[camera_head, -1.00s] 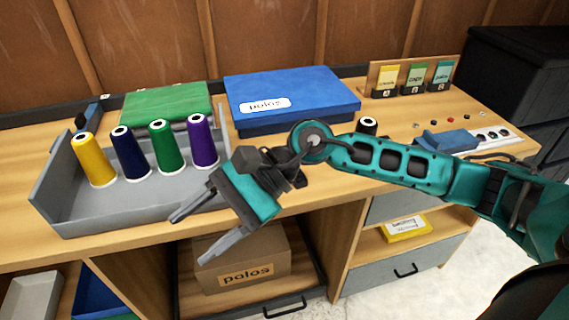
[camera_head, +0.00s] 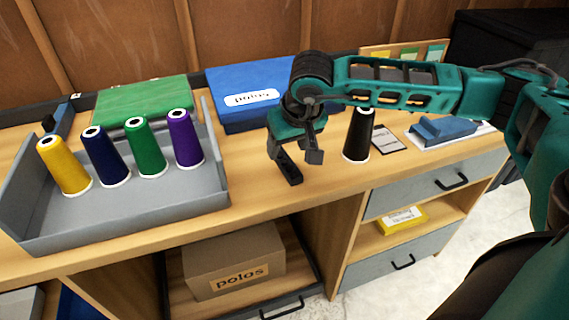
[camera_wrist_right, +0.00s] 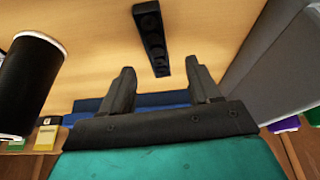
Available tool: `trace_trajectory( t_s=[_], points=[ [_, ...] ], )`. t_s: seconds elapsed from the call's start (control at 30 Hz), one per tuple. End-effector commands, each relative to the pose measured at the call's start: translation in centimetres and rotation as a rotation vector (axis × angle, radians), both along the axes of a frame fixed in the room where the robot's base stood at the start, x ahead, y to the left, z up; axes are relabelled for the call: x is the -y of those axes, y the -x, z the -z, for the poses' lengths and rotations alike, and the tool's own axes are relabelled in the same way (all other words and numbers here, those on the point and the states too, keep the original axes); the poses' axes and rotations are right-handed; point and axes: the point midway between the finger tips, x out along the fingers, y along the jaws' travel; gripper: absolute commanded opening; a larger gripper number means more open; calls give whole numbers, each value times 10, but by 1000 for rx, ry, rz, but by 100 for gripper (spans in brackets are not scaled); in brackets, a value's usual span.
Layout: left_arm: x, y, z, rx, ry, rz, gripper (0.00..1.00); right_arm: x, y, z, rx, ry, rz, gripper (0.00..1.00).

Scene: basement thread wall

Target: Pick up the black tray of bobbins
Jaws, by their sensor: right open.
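The black tray of bobbins (camera_head: 288,168) is a narrow dark strip on the wooden worktop, between the grey thread tray and the black thread cone. In the right wrist view the tray (camera_wrist_right: 151,32) shows dark round shapes along its length. My right gripper (camera_head: 296,150) points down over the tray and partly hides its far end. In the right wrist view the two fingers of the right gripper (camera_wrist_right: 160,70) are apart with nothing between them, and the tray lies beyond their tips. My left gripper is not in view.
A black thread cone (camera_head: 359,135) stands right of the tray. The grey thread tray (camera_head: 130,215) holds several coloured cones at left. A blue box (camera_head: 225,112) and a green box (camera_head: 140,100) stand behind. A blue tool (camera_head: 443,130) lies at right.

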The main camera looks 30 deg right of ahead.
Motion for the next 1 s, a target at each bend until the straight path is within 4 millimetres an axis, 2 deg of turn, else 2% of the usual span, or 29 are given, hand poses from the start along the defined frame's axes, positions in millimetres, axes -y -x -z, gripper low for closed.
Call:
trace_trajectory(
  t_s=[0.17, 0.47, 0.77, 1.0],
  points=[
    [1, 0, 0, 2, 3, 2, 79, 2, -5, 13, -2, 0, 1, 62],
    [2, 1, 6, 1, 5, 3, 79, 8, -23, 49, -1, -1, 1, 62],
    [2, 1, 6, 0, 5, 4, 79, 8, -24, 53, -1, -1, 1, 62],
    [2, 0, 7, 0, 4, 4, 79, 8, -24, 53, -1, -2, 1, 39]
  ],
)
